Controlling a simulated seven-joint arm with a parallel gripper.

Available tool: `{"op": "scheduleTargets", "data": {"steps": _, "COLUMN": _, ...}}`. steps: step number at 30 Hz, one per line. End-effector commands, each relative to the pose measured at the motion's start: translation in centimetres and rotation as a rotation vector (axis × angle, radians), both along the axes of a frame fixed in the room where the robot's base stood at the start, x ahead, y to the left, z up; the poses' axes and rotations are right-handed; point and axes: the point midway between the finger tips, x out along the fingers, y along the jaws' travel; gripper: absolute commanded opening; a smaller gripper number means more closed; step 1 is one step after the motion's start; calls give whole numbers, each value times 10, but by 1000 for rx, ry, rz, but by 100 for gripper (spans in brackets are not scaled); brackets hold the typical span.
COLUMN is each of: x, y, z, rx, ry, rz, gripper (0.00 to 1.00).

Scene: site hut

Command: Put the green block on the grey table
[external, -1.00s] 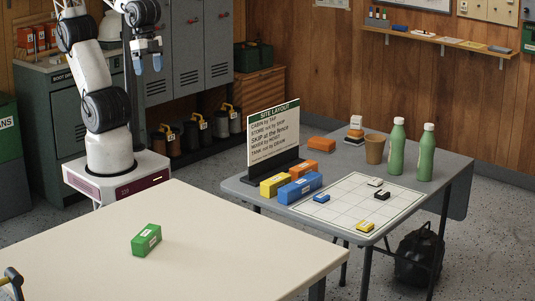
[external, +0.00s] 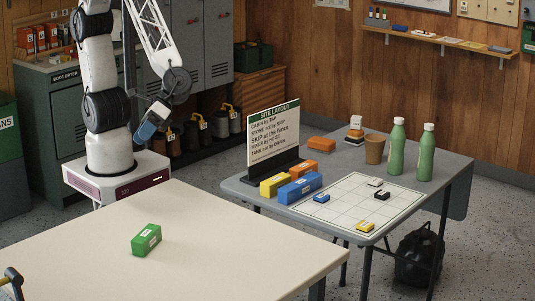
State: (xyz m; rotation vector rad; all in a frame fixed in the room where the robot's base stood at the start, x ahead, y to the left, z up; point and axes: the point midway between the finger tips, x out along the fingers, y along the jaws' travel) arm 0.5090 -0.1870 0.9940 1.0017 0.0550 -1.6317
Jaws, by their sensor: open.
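The grey table (external: 415,208) stands apart to the right, behind the cream table. My gripper (external: 146,131) with blue fingertips is open and empty. It hangs in front of the lockers, beyond the far edge of the cream table and well above and behind the green block. The fingers overlap in this view, so the gap between them is hard to see.
On the grey table are a site layout sign (external: 273,130), yellow, blue and orange blocks, a grid sheet (external: 340,211) with small pieces, a brown cup (external: 374,149) and two green bottles (external: 397,146).

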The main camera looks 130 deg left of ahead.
Motion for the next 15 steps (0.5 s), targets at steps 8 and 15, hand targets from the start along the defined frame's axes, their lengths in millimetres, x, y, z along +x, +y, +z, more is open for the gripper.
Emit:
{"op": "scheduleTargets", "data": {"steps": 8, "x": 57, "y": -33, "z": -72, "rx": -190, "ry": 227, "rz": 284, "gripper": 72}}
{"op": "scheduleTargets", "data": {"steps": 15, "x": 93, "y": -47, "z": -138, "rx": -319, "ry": 395, "rz": 525, "gripper": 72}}
